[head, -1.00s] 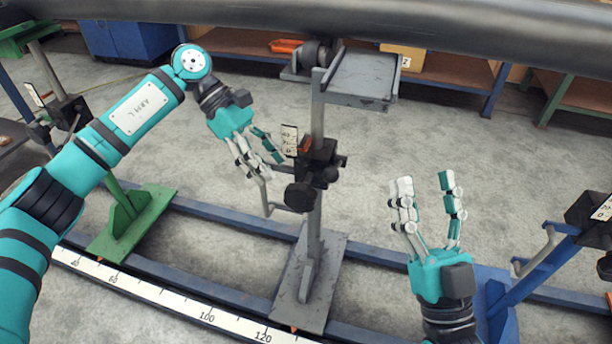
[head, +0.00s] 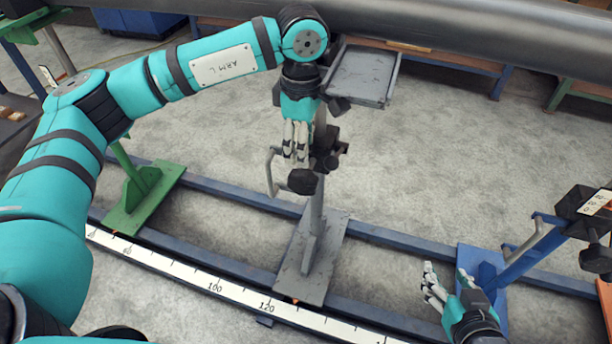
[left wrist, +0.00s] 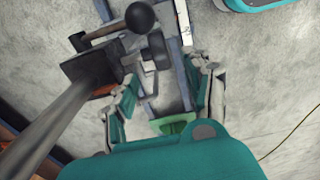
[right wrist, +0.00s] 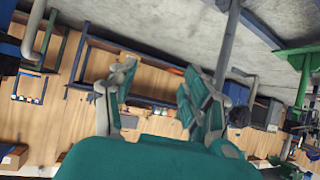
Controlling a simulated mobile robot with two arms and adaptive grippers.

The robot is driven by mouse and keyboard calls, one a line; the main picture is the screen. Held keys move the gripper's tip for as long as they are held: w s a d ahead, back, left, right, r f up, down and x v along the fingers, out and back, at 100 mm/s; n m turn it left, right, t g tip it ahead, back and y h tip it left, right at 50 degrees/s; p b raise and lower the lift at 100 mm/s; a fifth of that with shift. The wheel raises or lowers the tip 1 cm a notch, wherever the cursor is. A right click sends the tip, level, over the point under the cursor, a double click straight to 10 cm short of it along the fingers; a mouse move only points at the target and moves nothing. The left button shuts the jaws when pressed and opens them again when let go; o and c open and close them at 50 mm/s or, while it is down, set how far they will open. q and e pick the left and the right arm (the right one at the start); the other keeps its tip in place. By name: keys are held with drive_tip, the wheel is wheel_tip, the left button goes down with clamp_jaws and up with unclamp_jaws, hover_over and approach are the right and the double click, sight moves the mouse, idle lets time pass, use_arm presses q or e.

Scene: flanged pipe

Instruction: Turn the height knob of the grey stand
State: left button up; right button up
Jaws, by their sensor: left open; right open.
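The grey stand (head: 312,265) stands on the blue rails, with a flat tray (head: 362,75) at its top. A dark clamp block (head: 328,150) sits on its post, with a black knob (head: 302,181) on the near side and a grey crank handle (head: 272,175) to the left. My left gripper (head: 296,152) is open and points down just above the black knob, apparently apart from it. In the left wrist view, the open fingers (left wrist: 166,95) are beside the post and dark block (left wrist: 90,68). My right gripper (head: 449,284) is open and empty at the lower right.
A large dark pipe (head: 450,35) runs across the top. A green stand (head: 142,200) is at left and a blue stand (head: 520,262) with its own crank is at right, near my right gripper. A white scale (head: 190,285) runs along the front rail.

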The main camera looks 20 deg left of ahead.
sight(303, 172)
use_arm(q)
wheel_tip(303, 172, down, 9)
drive_tip(key=shift+b, duration=0.95)
drive_tip(key=shift+f, duration=0.4)
use_arm(e)
drive_tip(key=w+a+r+t+y, duration=0.1)
drive_tip(key=w+r+t, duration=0.3)
drive_tip(key=r, duration=0.5)
drive_tip(key=shift+a+r+t+y, duration=0.2)
drive_tip(key=shift+a+t+y, duration=0.2)
drive_tip(key=shift+a+t, duration=0.6)
drive_tip(key=shift+d, duration=0.25)
use_arm(q)
clamp_jaws()
